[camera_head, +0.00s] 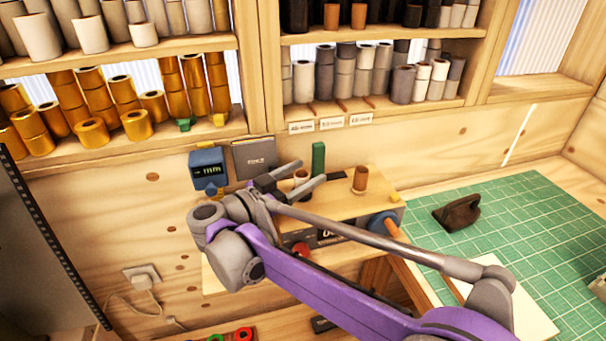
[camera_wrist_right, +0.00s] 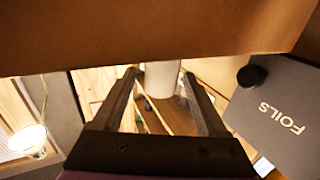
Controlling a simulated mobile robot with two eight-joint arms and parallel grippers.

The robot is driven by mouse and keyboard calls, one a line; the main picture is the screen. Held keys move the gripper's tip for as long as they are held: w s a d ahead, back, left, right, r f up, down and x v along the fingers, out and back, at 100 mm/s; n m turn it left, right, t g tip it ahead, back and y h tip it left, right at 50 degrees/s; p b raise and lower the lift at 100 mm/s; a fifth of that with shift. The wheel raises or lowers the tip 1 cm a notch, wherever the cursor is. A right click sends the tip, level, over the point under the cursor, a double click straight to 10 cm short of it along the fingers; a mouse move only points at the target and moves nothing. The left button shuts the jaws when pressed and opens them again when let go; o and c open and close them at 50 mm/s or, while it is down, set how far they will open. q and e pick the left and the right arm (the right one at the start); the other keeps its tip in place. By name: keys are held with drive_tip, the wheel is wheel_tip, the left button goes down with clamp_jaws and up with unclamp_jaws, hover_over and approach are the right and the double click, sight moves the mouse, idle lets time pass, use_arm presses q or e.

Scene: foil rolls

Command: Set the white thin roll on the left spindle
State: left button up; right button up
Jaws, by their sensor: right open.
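My right gripper (camera_head: 311,171) is open over the left part of a wooden stand (camera_head: 338,207). A brown cylinder (camera_head: 360,179) stands at the right of the stand. My left gripper is not in view.
Shelves behind hold several gold rolls (camera_head: 137,125) and grey rolls (camera_head: 303,81). A blue gauge (camera_head: 208,168), a dark box (camera_head: 255,156) and a green block (camera_head: 318,159) stand near the stand. A green cutting mat (camera_head: 520,215) with a dark tool (camera_head: 457,213) lies at right.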

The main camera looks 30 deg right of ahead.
drive_tip(key=v, duration=1.1)
drive_tip(key=shift+b, duration=0.45)
drive_tip(key=shift+d, duration=0.1)
